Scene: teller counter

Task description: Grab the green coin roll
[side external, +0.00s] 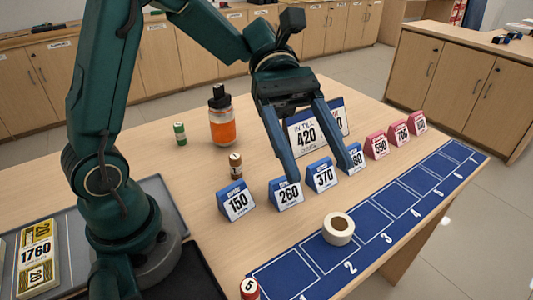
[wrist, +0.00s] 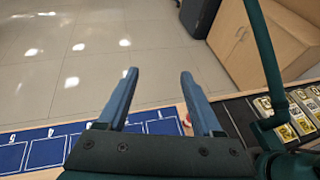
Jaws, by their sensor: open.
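The green coin roll (side external: 179,134) stands upright on the wooden counter, left of the orange bottle, in the side view. It does not show in the wrist view. My gripper (side external: 318,176) is open and empty, above the row of blue number cards, well to the right of the green roll. Its two blue fingers are spread apart in the wrist view (wrist: 158,75), with floor and the blue strip's edge beyond them.
A brown roll (side external: 235,167) stands behind the 150 card (side external: 236,201). An orange bottle (side external: 222,122) stands close to the green roll. A red roll (side external: 249,288) and a tape ring (side external: 338,229) are by the numbered blue strip (side external: 408,196). A 420 sign (side external: 306,137) stands behind my gripper.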

